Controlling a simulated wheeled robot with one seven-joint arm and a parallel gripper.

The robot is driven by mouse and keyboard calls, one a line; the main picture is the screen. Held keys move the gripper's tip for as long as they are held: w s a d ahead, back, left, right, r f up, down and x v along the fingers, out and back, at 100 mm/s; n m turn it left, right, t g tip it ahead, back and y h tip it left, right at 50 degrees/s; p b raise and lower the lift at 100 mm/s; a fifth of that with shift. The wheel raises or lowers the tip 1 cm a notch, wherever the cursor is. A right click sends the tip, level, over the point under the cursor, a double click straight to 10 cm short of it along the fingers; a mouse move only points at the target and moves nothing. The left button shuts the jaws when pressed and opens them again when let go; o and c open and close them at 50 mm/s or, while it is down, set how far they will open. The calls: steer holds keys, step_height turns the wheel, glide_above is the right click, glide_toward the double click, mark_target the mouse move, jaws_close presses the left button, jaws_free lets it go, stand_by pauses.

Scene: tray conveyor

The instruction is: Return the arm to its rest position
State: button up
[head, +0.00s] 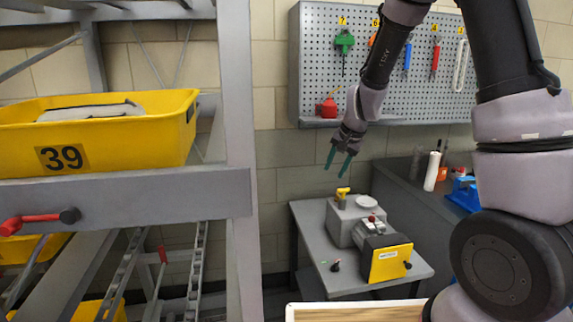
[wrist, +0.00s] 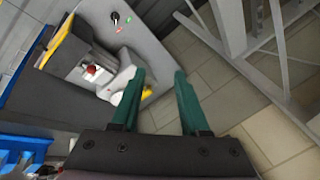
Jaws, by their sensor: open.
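My gripper (head: 341,162) hangs from my arm in the middle of the head view, in front of the wall and above the small grey table. Its two green fingers are apart with nothing between them. In the wrist view my gripper (wrist: 160,88) also shows open and empty, with floor tiles beyond the fingertips. My arm bends down from the top of the head view, with its lower links at the right.
A rack at left holds a yellow bin (head: 150,130) marked 39. A grey table (head: 312,235) carries a machine with a yellow panel (head: 390,262). A pegboard (head: 315,60) with tools hangs behind my gripper. A workbench (head: 400,190) stands at right.

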steer(key=s+d+r+n+t+y, duration=0.1)
steer(key=s+d+r, duration=0.1)
steer(key=s+r, duration=0.5)
steer(key=s+d+r, duration=0.3)
steer(key=s+r, duration=0.1)
steer(key=r, duration=0.6)
steer(key=s+d+r, duration=0.2)
steer(key=s, duration=0.5)
steer(key=s+d+r+n+t+h, duration=0.1)
steer(key=s+d+r, duration=0.1)
steer(key=s, duration=0.5)
steer(key=shift+s+d+r+t, duration=0.3)
steer(key=shift+s+d+r, duration=0.1)
steer(key=shift+r, duration=0.3)
